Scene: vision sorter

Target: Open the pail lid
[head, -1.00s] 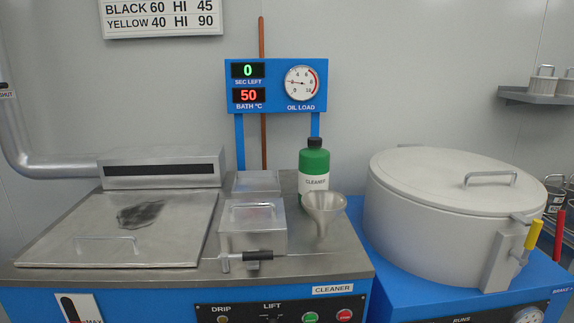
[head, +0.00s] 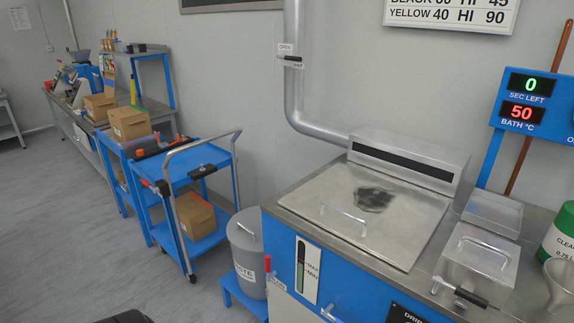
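A grey pail (head: 248,262) stands on a low blue stand, left of the blue bench, in the head view. Its label is partly cut off by the bench and reads "STE" at its end. The grey pail lid (head: 243,228) sits on top and looks shut, with a small handle on it. The right side of the pail is partly hidden behind the bench corner. Neither of my grippers shows in the view.
A blue cart (head: 190,180) with a cardboard box (head: 196,216) on its lower shelf stands left of the pail. The blue bench with a steel lid (head: 385,215) is to the right. Grey floor (head: 70,240) is open at lower left.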

